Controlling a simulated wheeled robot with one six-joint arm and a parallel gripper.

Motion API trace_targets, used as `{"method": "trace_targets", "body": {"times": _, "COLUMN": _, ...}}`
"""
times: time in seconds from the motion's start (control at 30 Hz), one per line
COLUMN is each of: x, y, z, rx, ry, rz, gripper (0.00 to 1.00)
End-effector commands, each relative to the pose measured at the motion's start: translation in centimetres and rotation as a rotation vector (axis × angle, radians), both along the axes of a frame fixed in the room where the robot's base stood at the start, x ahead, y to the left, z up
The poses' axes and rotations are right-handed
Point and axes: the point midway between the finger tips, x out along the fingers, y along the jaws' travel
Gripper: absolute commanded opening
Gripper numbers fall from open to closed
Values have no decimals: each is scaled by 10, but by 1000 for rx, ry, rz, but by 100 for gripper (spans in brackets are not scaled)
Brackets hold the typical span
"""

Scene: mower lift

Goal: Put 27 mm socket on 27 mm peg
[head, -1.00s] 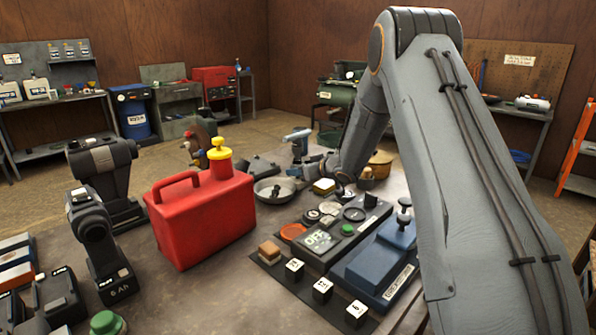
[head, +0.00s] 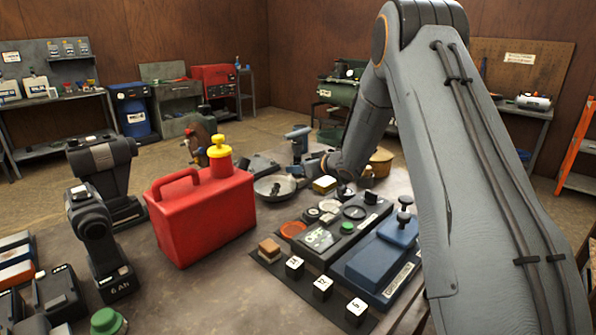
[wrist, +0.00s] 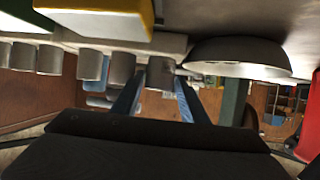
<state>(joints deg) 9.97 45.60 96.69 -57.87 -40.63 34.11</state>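In the wrist view, which looks upside down, several grey cylindrical sockets (wrist: 90,65) stand in a row along a pale rail (wrist: 130,43). One darker socket (wrist: 160,72) at the row's end lies between the tips of my gripper (wrist: 159,85). The two blue fingers are apart, one on each side of this socket; a narrow gap seems to show beside it. In the head view my gripper (head: 312,165) is low over the far part of the bench, and the sockets there are hidden or too small to tell. I cannot read socket sizes or pick out the 27 mm peg.
A dark round bowl (wrist: 238,58) and a yellow-white block (wrist: 100,15) are close to my gripper in the wrist view. In the head view, a red fuel can (head: 200,215) stands left of the gripper. Blue and black instruments and small numbered cubes (head: 323,288) fill the near right.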

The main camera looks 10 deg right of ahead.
Motion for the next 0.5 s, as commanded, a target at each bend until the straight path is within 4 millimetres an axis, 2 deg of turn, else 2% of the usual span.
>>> {"method": "trace_targets", "body": {"times": 0.3, "x": -52, "y": -28, "z": 22, "rx": 1, "ry": 0, "rz": -4, "gripper": 40}}
{"method": "trace_targets", "body": {"times": 0.5, "x": -78, "y": -41, "z": 35, "rx": 1, "ry": 0, "rz": -4, "gripper": 40}}
